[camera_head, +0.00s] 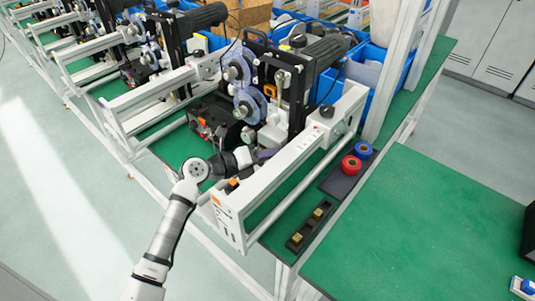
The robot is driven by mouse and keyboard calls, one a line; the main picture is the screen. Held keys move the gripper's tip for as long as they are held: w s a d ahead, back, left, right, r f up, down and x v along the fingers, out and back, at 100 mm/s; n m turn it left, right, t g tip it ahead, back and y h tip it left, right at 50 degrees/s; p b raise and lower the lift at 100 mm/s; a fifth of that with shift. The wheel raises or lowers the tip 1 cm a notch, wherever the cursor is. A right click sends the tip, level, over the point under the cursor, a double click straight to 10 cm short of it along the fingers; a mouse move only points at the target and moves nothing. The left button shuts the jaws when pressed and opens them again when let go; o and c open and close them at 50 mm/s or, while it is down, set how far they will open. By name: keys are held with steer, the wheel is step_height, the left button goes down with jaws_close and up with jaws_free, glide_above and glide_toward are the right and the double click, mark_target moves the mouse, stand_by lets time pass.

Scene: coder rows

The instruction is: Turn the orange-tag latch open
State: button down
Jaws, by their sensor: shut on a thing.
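My gripper (258,155) reaches in from the left, over the front white rail, into the nearest coder machine (290,90). Its jaws are shut on a small part low in the machine, apparently the latch. The jaws and wrist hide most of that part, so its turn angle cannot be read. A small orange tag (232,184) shows just below my wrist, near the front end of the rail. Another orange piece (270,91) sits higher on the machine, away from my gripper.
The white rail (290,165) runs close beside my gripper. Blue film reels (248,103) stand just above it. Red (351,165) and blue (363,151) rolls and a black holder (310,226) lie right of the rail. The green table (430,220) at right is mostly clear.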

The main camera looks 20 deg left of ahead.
steer(key=shift+f, duration=0.1)
steer(key=n+h, duration=0.1)
steer(key=n, duration=0.2)
steer(key=shift+f+h, duration=0.1)
steer(key=shift+h, duration=0.2)
steer(key=shift+f+n+t+h, duration=0.1)
steer(key=shift+n+t+h, duration=0.3)
steer(key=shift+n, duration=0.75)
steer(key=shift+f+n+t+h, duration=0.15)
steer(key=shift+n+t, duration=0.35)
steer(key=shift+n, duration=0.65)
steer(key=shift+r, duration=0.1)
steer(key=c, duration=1.3)
jaws_free()
steer(key=shift+o, duration=0.2)
